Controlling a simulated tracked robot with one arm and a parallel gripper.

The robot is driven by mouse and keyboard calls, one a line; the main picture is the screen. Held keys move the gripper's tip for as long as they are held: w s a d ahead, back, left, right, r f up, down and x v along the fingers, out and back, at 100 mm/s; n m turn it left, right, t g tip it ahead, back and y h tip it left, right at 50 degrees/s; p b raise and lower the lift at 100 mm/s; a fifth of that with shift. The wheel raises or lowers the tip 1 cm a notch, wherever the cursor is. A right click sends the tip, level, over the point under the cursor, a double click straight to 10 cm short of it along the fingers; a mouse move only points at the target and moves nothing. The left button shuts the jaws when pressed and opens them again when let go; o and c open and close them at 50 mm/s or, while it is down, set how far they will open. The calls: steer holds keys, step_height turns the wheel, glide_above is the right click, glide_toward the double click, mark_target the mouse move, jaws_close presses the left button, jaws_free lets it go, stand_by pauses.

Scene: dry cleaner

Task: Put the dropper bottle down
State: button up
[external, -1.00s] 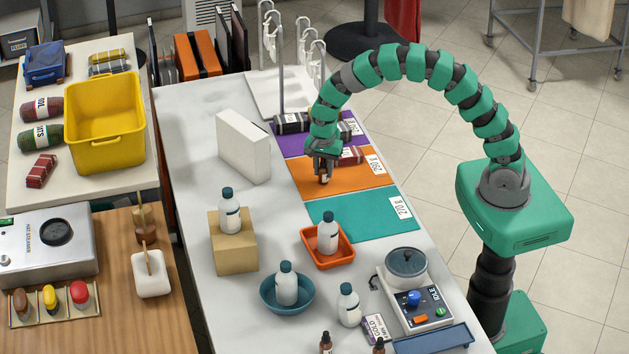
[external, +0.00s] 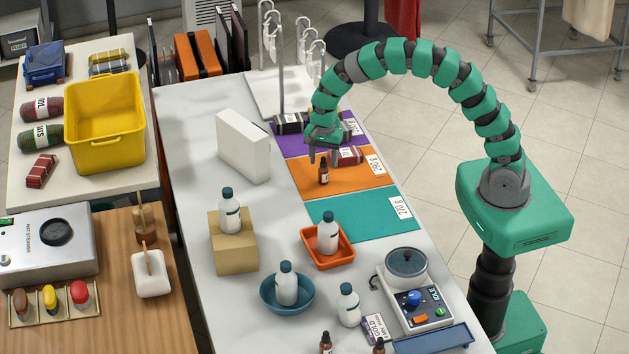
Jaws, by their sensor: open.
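A small dark brown dropper bottle (external: 323,173) stands upright on the orange mat (external: 363,182), left of a dark red wrapped bundle (external: 347,156). My gripper (external: 321,156) is open just above and behind the bottle, its fingers pointing down, and it holds nothing. Two similar dropper bottles stand at the front edge of the table, one on the left (external: 326,343) and one on the right (external: 379,346), both partly cut off by the frame.
A purple mat (external: 290,146) with dark bundles lies behind the orange one, a teal mat (external: 360,222) in front, bare. A white upright block (external: 242,146) stands to the left. White bottles, an orange tray (external: 338,258), a blue bowl (external: 285,307) and a scale-like device (external: 415,300) fill the front.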

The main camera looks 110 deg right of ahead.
step_height(320, 180, up, 8)
steer(key=shift+r, duration=0.1)
stand_by(0.4)
steer(key=w+a+r+n+t+h, duration=0.15)
steer(key=a+r+n, duration=0.3)
steer(key=r, duration=0.45)
steer(key=w+a+r+n+t, duration=0.3)
steer(key=a+r+n, duration=0.15)
steer(key=r, duration=0.45)
steer(key=w+a+r+n+t+h, duration=0.1)
steer(key=w+a+r+n+t, duration=0.15)
steer(key=a+r, duration=0.55)
steer(key=s+a+r+n+t, duration=0.2)
steer(key=s+a+r+n, duration=0.2)
steer(key=r, duration=0.5)
steer(key=s+a+r+n+t+y, duration=0.1)
steer(key=s+a+r+n+t, duration=0.2)
steer(key=r, duration=0.6)
steer(key=s+a+r+n+t+y, duration=0.1)
steer(key=s+a+r+n+t, duration=0.2)
steer(key=a+r+n, duration=0.3)
step_height(320, 180, up, 3)
steer(key=shift+s+r, duration=0.1)
steer(key=shift+s, duration=0.75)
steer(key=shift+y, duration=0.25)
